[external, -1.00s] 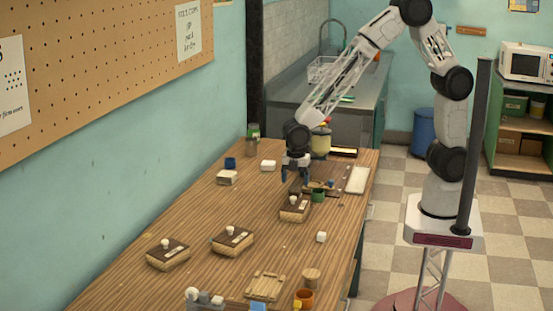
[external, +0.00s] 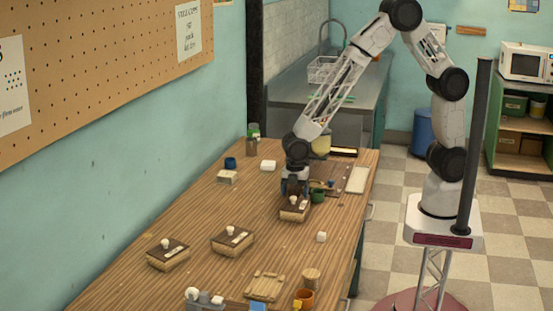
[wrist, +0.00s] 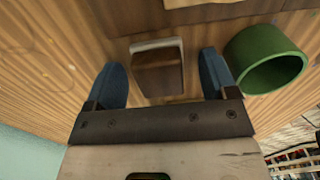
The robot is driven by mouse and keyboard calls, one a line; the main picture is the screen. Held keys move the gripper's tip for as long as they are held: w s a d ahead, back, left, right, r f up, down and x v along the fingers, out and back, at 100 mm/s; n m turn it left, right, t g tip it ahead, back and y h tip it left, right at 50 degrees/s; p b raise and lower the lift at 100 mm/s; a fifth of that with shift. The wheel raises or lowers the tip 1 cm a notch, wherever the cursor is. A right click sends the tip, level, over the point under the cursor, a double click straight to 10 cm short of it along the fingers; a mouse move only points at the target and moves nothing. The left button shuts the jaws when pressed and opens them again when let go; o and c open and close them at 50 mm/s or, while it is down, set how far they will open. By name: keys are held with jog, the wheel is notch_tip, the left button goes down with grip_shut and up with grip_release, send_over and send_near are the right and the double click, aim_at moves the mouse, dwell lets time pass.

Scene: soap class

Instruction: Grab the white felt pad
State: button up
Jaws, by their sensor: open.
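A flat white rectangular pad (external: 357,180), which looks like the felt pad, lies at the table's right edge in the external view. It is to the right of my gripper (external: 294,188) and apart from it. I cannot confirm its material. My gripper is open and points down just behind a dark-topped wooden box (external: 294,209) with a white knob. In the wrist view, a small brown block with a pale edge (wrist: 158,68) shows between the spread blue fingers (wrist: 168,85). I cannot tell whether they touch it.
A green cup (external: 318,196) stands close to the right finger, also in the wrist view (wrist: 266,60).

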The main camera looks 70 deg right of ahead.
aim_at(295, 190)
dwell(0.4)
jog(key=c, duration=1)
jog(key=shift+r, duration=0.15)
notch_tip(295, 190, up, 10)
jog(key=shift+f, duration=0.15)
dwell(0.5)
